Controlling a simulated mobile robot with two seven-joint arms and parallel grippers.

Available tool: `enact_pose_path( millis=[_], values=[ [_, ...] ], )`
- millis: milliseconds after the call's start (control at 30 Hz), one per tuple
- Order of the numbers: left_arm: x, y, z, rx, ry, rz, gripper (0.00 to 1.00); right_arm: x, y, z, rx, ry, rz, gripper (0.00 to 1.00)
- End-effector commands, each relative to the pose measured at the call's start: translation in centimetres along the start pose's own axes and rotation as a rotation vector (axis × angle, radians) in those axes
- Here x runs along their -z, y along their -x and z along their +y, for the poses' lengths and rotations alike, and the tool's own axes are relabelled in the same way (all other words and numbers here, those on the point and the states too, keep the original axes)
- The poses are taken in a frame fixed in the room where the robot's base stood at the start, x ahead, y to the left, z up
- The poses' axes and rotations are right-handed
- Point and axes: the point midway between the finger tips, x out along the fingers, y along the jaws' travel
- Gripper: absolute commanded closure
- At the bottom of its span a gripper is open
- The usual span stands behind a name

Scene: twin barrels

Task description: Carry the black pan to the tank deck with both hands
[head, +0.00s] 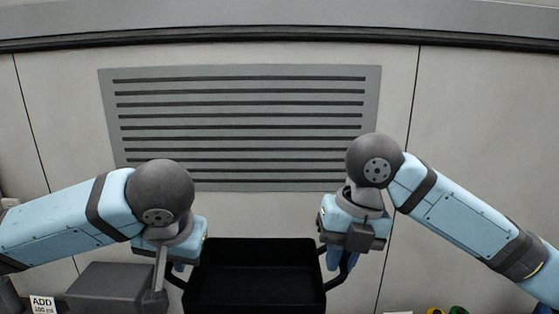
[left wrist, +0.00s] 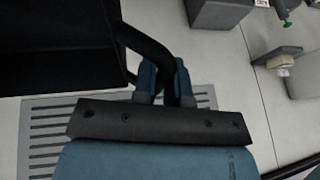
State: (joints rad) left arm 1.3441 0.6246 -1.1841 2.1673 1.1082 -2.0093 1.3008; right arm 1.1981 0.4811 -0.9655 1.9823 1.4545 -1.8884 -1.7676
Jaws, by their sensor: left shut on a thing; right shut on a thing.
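The black pan (head: 256,268) is a deep rectangular tray with a handle on each side, at the bottom middle of the head view. Its lower part is cut off by the frame. My left gripper (head: 178,268) is at the left handle. In the left wrist view, the blue fingers of my left gripper (left wrist: 163,82) are shut around the black handle, and part of the pan (left wrist: 60,45) shows at upper left. My right gripper (head: 337,264) is at the right handle, shut on it, with its fingertips partly hidden. The tank deck cannot be made out.
A pale panelled wall (head: 450,130) with a grey slotted vent (head: 240,128) stands behind. A grey box (head: 108,286) is at lower left, near a sign reading ADD (head: 43,304). Small yellow and green items (head: 447,310) show at the bottom right edge.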

Motion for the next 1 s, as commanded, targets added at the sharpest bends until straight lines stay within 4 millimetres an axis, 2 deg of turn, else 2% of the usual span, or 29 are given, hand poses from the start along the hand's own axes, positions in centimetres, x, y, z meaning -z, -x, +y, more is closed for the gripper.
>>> enact_pose_path(
  millis=[367,1000],
  values=[
    [-0.6,-0.5,-0.1,0.007,0.004,-0.002,1.0,0.3,-0.6,-0.4,0.004,-0.005,0.0,1.0],
    [-6.2,-6.4,1.4,0.007,0.002,-0.004,1.0,3.3,-8.2,-1.9,0.005,-0.005,0.0,1.0]
  ],
)
